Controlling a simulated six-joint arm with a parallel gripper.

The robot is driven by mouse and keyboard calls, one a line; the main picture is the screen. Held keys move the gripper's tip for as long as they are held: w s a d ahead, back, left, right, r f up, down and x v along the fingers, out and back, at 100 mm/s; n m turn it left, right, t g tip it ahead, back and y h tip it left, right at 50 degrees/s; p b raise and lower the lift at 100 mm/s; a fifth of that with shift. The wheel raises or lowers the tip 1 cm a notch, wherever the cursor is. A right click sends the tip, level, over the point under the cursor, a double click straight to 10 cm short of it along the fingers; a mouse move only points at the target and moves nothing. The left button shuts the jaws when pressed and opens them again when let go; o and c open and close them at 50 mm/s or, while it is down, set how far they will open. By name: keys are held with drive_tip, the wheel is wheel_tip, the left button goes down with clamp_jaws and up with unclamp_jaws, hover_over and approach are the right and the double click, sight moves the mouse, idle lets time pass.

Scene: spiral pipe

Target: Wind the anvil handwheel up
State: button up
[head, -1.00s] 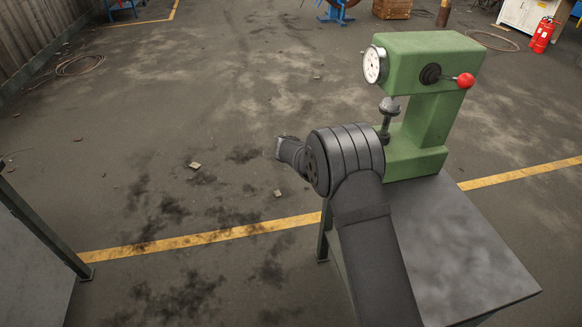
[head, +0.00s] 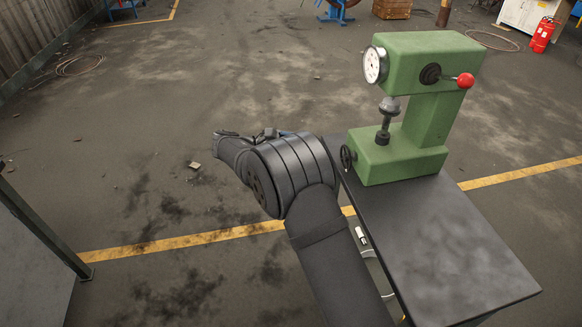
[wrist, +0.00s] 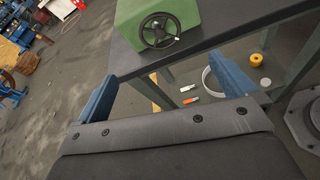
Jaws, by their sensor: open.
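The green hardness tester (head: 425,90) stands on a dark table, with a round dial on its head and a red-knobbed lever at its side. Its black anvil handwheel (head: 347,157) is on the left side of the base. In the wrist view the handwheel (wrist: 159,30) shows face-on, spoked, with a small crank knob, on the green base (wrist: 185,14). The anvil post (head: 385,122) rises from the base under the head. My gripper (wrist: 172,85) is open, its two blue fingers wide apart and empty. The handwheel lies beyond the fingertips, not touched.
The dark tabletop (head: 440,245) is bare in front of the tester. In the wrist view, a yellow round object (wrist: 256,60), a pale ring (wrist: 213,84) and small white-and-orange items (wrist: 189,95) lie below the table. Table legs stand near the right finger.

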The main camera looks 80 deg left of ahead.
drive_tip(key=shift+s+f+m+t, duration=0.3)
drive_tip(key=shift+f+m+t, duration=0.35)
drive_tip(key=shift+f+m, duration=0.45)
drive_tip(key=shift+s+f+m+t, duration=0.25)
drive_tip(key=shift+f+m+t, duration=0.45)
drive_tip(key=shift+m, duration=0.65)
drive_tip(key=shift+s+f+m+t, duration=0.3)
drive_tip(key=shift+f+m+t, duration=0.25)
drive_tip(key=shift+f+m, duration=0.6)
drive_tip(key=shift+a+r, duration=0.1)
drive_tip(key=shift+r, duration=0.05)
drive_tip(key=n, duration=1)
approach(344, 159)
drive_tip(key=w, duration=0.8)
drive_tip(key=shift+c, duration=0.2)
drive_tip(key=c, duration=0.9)
drive_tip(key=shift+m, duration=0.7)
